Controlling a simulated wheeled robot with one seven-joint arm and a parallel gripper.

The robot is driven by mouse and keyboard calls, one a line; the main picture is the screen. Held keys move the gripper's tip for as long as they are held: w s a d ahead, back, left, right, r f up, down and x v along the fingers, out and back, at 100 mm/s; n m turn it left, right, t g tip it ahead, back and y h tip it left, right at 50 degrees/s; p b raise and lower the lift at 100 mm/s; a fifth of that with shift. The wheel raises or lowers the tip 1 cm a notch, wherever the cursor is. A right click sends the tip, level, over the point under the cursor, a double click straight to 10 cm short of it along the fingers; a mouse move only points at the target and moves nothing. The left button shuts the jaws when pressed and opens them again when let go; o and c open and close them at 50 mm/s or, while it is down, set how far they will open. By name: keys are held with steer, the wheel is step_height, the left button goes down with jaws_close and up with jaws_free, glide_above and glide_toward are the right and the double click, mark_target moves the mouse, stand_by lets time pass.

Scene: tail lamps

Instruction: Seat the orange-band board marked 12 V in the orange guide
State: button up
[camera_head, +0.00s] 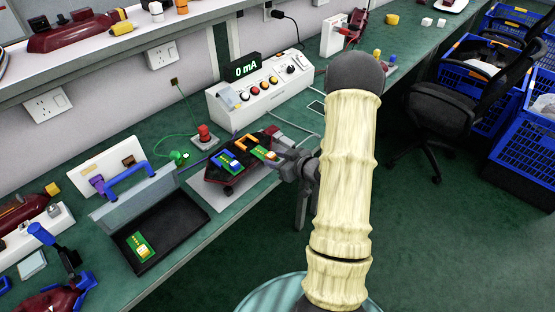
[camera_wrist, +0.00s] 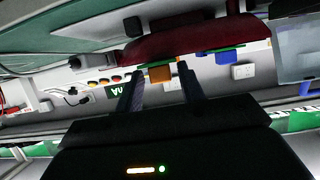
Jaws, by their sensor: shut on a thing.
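My gripper (camera_head: 282,158) is shut on a small green board (camera_head: 263,153) with an orange band and pale parts. The board is at the right end of the dark red tail lamp (camera_head: 222,183), close to the orange guide (camera_head: 240,144); I cannot tell whether it is in the guide. Its marking is too small to read. In the wrist view, orange (camera_wrist: 160,73) and a green edge show between my fingertips (camera_wrist: 160,80), against the dark red lamp (camera_wrist: 195,38). Part of the board is hidden by my fingers.
A blue guide (camera_head: 212,157) on the lamp has a green board (camera_head: 230,166) at it. An open black case (camera_head: 172,226) holds another green board (camera_head: 140,246). A white test box (camera_head: 262,95) with a 0 mA display (camera_head: 245,67) stands behind. A red button (camera_head: 204,133) is nearby.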

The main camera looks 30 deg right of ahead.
mark_target(272, 155)
steer(key=shift+w+a, duration=0.15)
steer(key=shift+w, duration=0.25)
steer(key=shift+w+a, duration=0.2)
steer(key=shift+w, duration=0.35)
steer(key=shift+w+a, duration=0.1)
steer(key=shift+w, duration=0.2)
steer(key=shift+w, duration=0.25)
stand_by(0.7)
steer(key=shift+w+a+f, duration=0.1)
steer(key=shift+w+a, duration=0.15)
steer(key=shift+w, duration=0.35)
steer(key=shift+w+a, duration=0.25)
steer(key=shift+w, duration=0.3)
steer(key=o, duration=1.1)
